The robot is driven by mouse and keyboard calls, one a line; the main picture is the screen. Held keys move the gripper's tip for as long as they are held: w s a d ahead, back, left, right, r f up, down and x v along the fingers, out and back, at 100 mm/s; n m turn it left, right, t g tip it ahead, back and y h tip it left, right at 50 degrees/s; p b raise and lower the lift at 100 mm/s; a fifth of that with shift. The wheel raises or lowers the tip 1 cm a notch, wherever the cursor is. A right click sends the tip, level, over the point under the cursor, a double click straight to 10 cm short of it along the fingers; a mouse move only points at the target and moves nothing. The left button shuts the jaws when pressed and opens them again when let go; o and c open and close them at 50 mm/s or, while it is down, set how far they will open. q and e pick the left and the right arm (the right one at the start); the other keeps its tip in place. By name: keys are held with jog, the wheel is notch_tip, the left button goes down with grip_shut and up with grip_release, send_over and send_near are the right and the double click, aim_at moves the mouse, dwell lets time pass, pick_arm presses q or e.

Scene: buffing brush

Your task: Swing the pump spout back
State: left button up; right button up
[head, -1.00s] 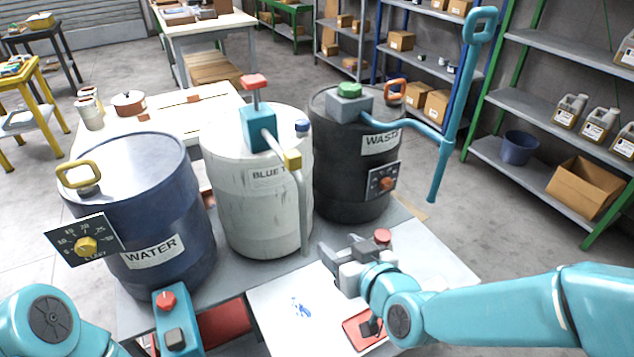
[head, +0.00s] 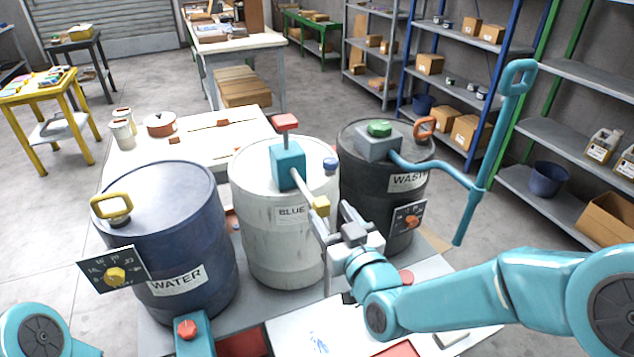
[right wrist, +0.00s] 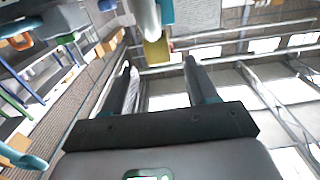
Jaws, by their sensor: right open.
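The pump on the white drum (head: 262,240) has a teal body (head: 287,165), a red top (head: 286,122) and a pale spout (head: 305,188). The spout slants toward me and right, with a yellow block (head: 321,206) at its bend; its lower pipe hangs beside the drum, partly hidden by my gripper. My right gripper (head: 333,212) is open, its fingertips close to the yellow block. In the right wrist view the yellow block (right wrist: 157,52) shows just beyond and between the fingertips (right wrist: 160,66). Contact cannot be told. My left gripper is not in view.
A blue WATER drum (head: 175,235) stands left, a black WASTE drum (head: 370,180) right. A teal hose with a handle (head: 470,205) sticks out right of the black drum. A teal box with a red knob (head: 187,330) is at the front. Shelves (head: 550,130) stand behind right.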

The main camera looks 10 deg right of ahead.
aim_at(318, 197)
jog(key=w, duration=0.3)
jog(key=w+a+p, duration=0.1)
jog(key=w, duration=0.3)
jog(key=shift+a+f, duration=0.1)
jog(key=shift+a, duration=0.1)
jog(key=shift+s, duration=0.1)
grip_shut()
